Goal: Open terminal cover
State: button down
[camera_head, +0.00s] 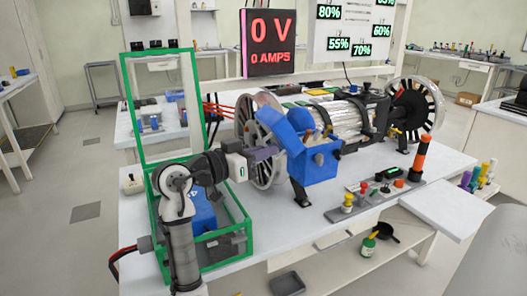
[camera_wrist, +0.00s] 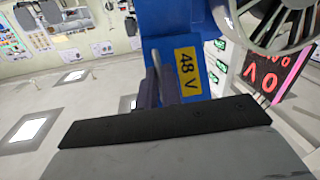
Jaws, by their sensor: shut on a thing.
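The blue terminal cover (camera_head: 297,122) stands tilted up above the blue terminal box (camera_head: 318,162) on the near side of the motor rig. My gripper (camera_head: 276,152) reaches in from the left at the cover's lower left side. In the wrist view, the blue cover (camera_wrist: 208,60) fills the upper middle, with a yellow "48 V" label on it. The exact contact between the fingertips is partly hidden.
A green-framed case (camera_head: 250,222) with its lid (camera_head: 124,75) upright stands on the left of the white table. Spoked wheels (camera_head: 267,172) flank the motor. A control strip (camera_head: 375,197) with an orange-black post (camera_head: 420,155) lies at front right. A red display (camera_head: 269,42) reads 0 V.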

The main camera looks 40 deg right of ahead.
aim_at(270, 135)
notch_tip(270, 135, up, 2)
jog(key=y+p, duration=0.1)
jog(key=p, duration=0.1)
jog(key=shift+d+r+p, duration=0.1)
jog(key=shift+p, duration=0.2)
jog(key=r+y+p, duration=0.1)
jog(key=p, duration=0.1)
jog(key=shift+d+r+y+p, duration=0.1)
jog(key=shift+d+y+p, duration=0.05)
jog(key=shift+y+p, duration=0.2)
jog(key=shift+s+d+r+m+y+p, duration=0.15)
jog(key=shift+d+r+m+y+p, duration=0.2)
jog(key=shift+y+p, duration=0.55)
jog(key=c, duration=1.6)
grip_release()
